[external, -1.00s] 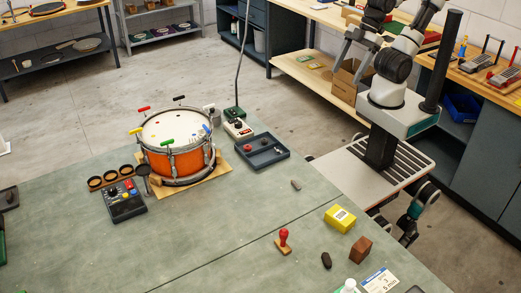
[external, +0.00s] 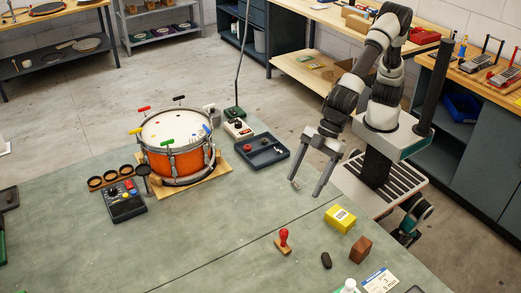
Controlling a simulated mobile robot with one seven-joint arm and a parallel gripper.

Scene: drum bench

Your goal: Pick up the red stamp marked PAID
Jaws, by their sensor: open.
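A stamp (external: 283,240) with a red knob handle and a brown base stands upright on the green bench top in the external view. Any PAID marking on it is too small to read. My gripper (external: 305,188) is open, its two fingers pointing down over the bench's right edge area. It is above and behind the stamp, clearly apart from it.
A yellow box (external: 340,218), a brown block (external: 360,250) and a dark oval item (external: 326,261) lie right of the stamp. An orange drum (external: 172,163), a dark tray (external: 262,152) and a control box (external: 123,203) stand farther left. The bench left of the stamp is clear.

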